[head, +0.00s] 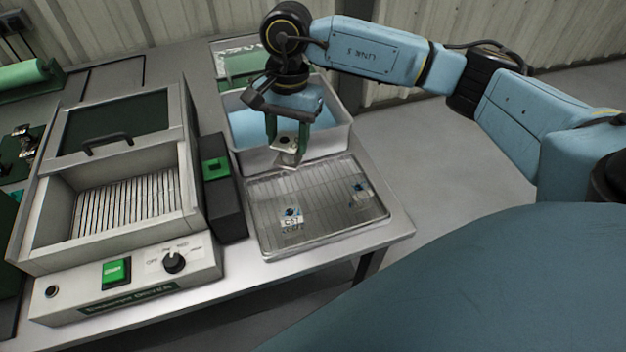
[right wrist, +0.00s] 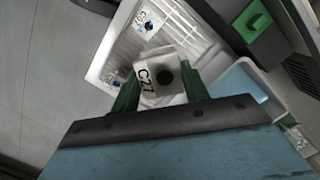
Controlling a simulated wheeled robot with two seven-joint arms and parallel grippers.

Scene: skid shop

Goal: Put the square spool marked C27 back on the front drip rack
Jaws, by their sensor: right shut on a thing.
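My right gripper (head: 286,139) is shut on a pale square spool (head: 287,155). In the right wrist view the spool (right wrist: 166,80) shows a white label reading C27 and a dark round hole, between the green fingers. The gripper holds it above the back part of the front drip rack (head: 320,213), a wire grid in a shallow metal tray. The rack (right wrist: 124,46) also shows beyond the spool in the right wrist view. Whether the spool touches the rack is hard to tell. My left gripper is not in view.
A labelled piece with a blue centre (head: 291,216) lies at the rack's front left, another (head: 360,187) at its right. A tub of blue liquid (head: 246,157) stands behind. A dryer (head: 120,262) and black box with green button (head: 222,195) stand left. The rack's middle is clear.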

